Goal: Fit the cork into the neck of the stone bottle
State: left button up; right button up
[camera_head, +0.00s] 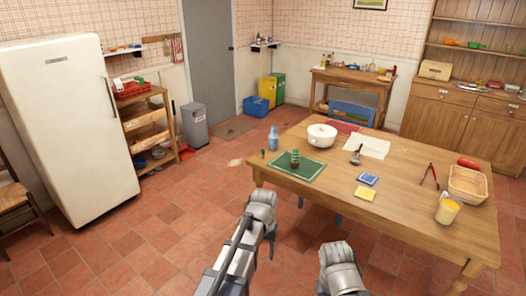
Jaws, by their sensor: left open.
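A blue-grey bottle (273,139), which looks like the stone bottle, stands upright near the far left corner of the wooden table (400,187). A small dark brown piece (263,153), possibly the cork, is near the table's left edge, just left of the bottle and apart from it. It is too small to be sure. My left gripper (262,205) is open, low in front of the table's left end, short of both things. My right gripper (338,260) is in front of the table's near edge; its fingers are not clear. Both seem empty.
A dark green and brown object (294,159) stands on a green mat (309,172) close to the bottle. The near middle is clear.

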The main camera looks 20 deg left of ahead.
aim_at(273, 137)
jog(key=i+j, duration=0.2)
jog(key=i, duration=0.3)
jog(key=i+j, duration=0.25)
jog(key=i, duration=0.25)
jog(key=i+j, duration=0.2)
jog(key=i, duration=0.3)
jog(key=i+j, duration=0.25)
jog(key=i, duration=0.25)
jog(key=i+j, duration=0.2)
jog(key=i, duration=0.35)
